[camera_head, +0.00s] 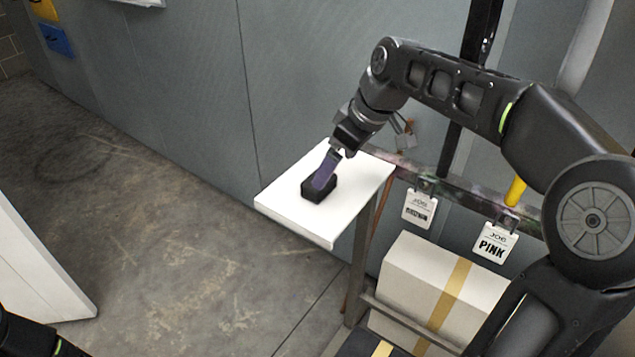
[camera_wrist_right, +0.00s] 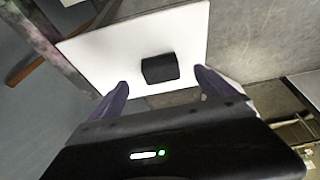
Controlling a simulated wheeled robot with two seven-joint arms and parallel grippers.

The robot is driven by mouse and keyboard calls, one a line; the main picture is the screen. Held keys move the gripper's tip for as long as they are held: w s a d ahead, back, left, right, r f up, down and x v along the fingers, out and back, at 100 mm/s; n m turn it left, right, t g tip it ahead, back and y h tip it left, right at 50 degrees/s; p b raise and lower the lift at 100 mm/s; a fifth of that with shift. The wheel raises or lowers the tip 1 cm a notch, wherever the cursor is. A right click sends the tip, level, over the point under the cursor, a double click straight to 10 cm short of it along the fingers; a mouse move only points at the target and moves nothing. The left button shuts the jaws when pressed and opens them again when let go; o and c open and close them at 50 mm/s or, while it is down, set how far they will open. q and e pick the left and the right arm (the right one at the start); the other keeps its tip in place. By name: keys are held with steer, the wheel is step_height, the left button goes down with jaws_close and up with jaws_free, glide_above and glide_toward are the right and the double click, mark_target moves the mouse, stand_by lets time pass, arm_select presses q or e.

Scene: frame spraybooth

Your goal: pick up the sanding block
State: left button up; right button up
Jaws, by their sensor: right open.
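A small black block (camera_head: 319,190), which looks like the sanding block, lies on a white shelf board (camera_head: 285,201). It also shows in the right wrist view (camera_wrist_right: 160,68) on the white board. I cannot tell whether a finger touches the block. At the lower left of the head view only a dark bit of my left arm shows.
A taped cardboard box (camera_head: 425,287) stands below and right of the board. Tags reading "JOB" (camera_head: 419,210) and "PINK" (camera_head: 491,243) hang from a rail (camera_head: 460,188). A grey wall (camera_head: 170,80) runs behind. The floor (camera_head: 170,240) left of the board is clear.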

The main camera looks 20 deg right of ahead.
mark_target(308, 192)
steer(key=shift+x, duration=1.25)
steer(key=shift+f, duration=0.1)
steer(key=shift+w+f+p, duration=0.1)
steer(key=shift+f+p, duration=0.15)
steer(key=shift+p, duration=0.1)
steer(key=p+x, duration=0.1)
steer(key=x, duration=0.3)
steer(key=shift+w+f, duration=0.1)
steer(key=shift+f, duration=0.1)
steer(key=shift+c, duration=0.5)
steer(key=c, duration=1.4)
steer(key=shift+c, duration=0.2)
